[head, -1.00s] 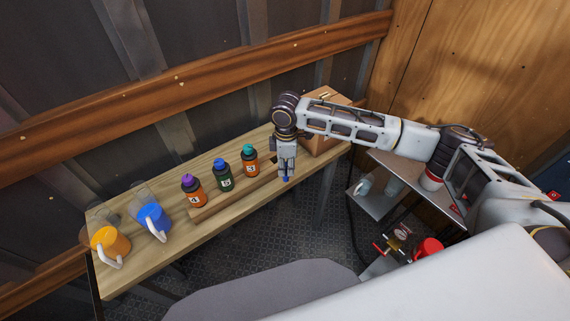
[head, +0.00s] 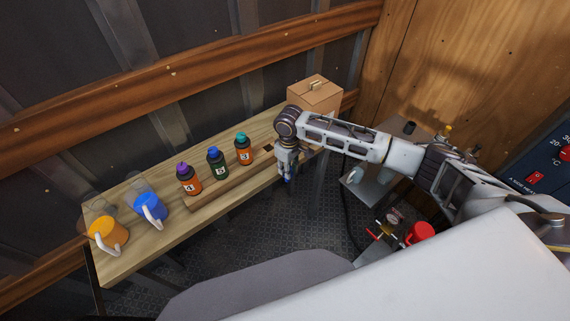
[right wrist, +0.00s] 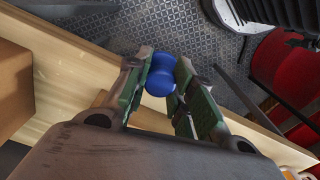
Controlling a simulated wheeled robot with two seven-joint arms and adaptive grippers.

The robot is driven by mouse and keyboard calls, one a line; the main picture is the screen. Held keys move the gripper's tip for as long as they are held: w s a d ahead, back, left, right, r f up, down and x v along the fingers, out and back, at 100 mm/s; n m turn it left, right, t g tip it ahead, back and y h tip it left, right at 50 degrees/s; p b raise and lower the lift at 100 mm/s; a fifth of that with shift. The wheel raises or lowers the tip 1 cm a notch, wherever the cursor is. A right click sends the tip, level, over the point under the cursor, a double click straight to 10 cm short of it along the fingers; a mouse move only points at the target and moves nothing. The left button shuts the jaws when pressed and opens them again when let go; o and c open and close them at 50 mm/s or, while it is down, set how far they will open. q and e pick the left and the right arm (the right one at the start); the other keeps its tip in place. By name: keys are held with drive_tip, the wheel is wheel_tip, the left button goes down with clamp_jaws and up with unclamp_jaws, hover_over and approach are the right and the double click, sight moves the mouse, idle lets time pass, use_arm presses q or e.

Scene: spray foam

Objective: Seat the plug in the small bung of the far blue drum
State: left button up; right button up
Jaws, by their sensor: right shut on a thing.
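A small blue plug (right wrist: 157,74) with a rounded end sits between the green-padded fingers of my right gripper (right wrist: 165,88) in the right wrist view. In the head view the right gripper (head: 286,172) points down at the front edge of the wooden bench, with a bit of the blue plug (head: 287,181) at its tips. The gripper is shut on the plug, which hangs clear over the floor. No blue drum or bung can be made out in either view. My left gripper is not in view.
A grey-topped stand (head: 400,130) and red-and-brass fittings (head: 418,233) are at right. Dark patterned floor (head: 240,240) lies open in front.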

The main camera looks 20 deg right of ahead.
sight(292, 174)
drive_tip(key=f+m, duration=0.1)
drive_tip(key=d+f+m, duration=0.1)
drive_tip(key=f+m, duration=0.2)
drive_tip(key=f, duration=0.1)
drive_tip(key=shift+d+m, duration=0.3)
use_arm(q)
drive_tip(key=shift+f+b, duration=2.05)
drive_tip(key=shift+b, duration=0.05)
use_arm(e)
drive_tip(key=shift+m, duration=0.9)
drive_tip(key=shift+d+f, duration=0.2)
drive_tip(key=shift+f, duration=0.7)
drive_tip(key=shift+d+f, duration=0.15)
drive_tip(key=shift+f, duration=0.8)
drive_tip(key=shift+d+f, duration=0.2)
drive_tip(key=shift+f, duration=0.7)
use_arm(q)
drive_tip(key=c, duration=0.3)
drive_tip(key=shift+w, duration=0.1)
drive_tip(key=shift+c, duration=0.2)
use_arm(e)
drive_tip(key=shift+d, duration=0.1)
